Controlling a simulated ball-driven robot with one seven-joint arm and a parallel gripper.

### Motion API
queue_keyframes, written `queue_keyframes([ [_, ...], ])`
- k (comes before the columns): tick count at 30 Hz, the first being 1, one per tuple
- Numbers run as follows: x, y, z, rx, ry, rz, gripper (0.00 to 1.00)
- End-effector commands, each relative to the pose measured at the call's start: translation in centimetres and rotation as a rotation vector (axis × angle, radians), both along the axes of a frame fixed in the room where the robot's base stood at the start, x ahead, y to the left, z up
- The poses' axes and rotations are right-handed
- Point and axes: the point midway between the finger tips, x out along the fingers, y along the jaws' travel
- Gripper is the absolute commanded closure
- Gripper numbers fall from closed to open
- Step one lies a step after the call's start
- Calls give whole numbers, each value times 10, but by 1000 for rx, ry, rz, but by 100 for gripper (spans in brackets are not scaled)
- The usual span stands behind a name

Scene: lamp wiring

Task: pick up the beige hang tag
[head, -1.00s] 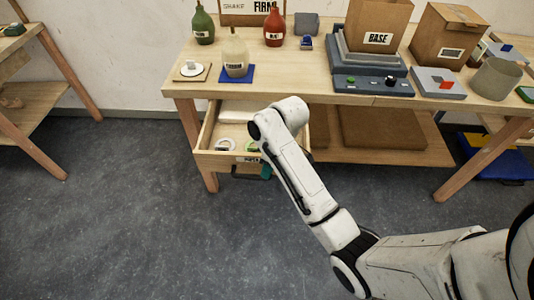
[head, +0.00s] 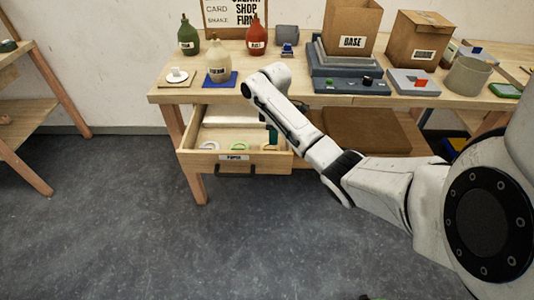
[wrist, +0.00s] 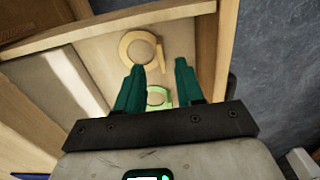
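The beige hang tag (wrist: 142,35), ring-shaped with a short tail, lies flat on the floor of the open drawer in the wrist view. My gripper (wrist: 158,80) is open, with its two teal fingers apart and nothing between their tips. The beige tag lies just ahead of the fingertips, slightly left of the middle. A green tag (wrist: 158,97) shows below, partly hidden behind the gripper. In the head view my gripper (head: 271,134) is over the right part of the drawer and mostly hidden by my arm.
The drawer's front wall (head: 230,162), with a label and dark handle, stands close to my fingers. A white tag (head: 209,146) lies at the drawer's left. The tabletop (head: 290,92) overhangs the drawer's back and carries bottles and boxes.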

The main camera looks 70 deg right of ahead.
Motion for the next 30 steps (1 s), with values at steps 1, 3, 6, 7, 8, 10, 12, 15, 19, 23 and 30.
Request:
queue_keyframes([
  [1,-1,0,-8,1,2,-2,63],
  [3,0,0,-16,0,0,-1,63],
  [6,0,0,-24,-1,0,-1,63],
  [7,0,0,-25,-1,-1,-1,63],
  [8,0,0,-27,-1,-1,-1,63],
  [10,0,0,-32,0,0,-1,63],
  [12,1,1,-41,1,2,-1,63],
  [15,2,2,-56,1,1,-2,63],
  [19,2,2,-72,0,1,-1,63],
  [23,2,2,-78,-1,-1,-1,63],
  [30,3,2,-78,-1,-1,-1,67],
])
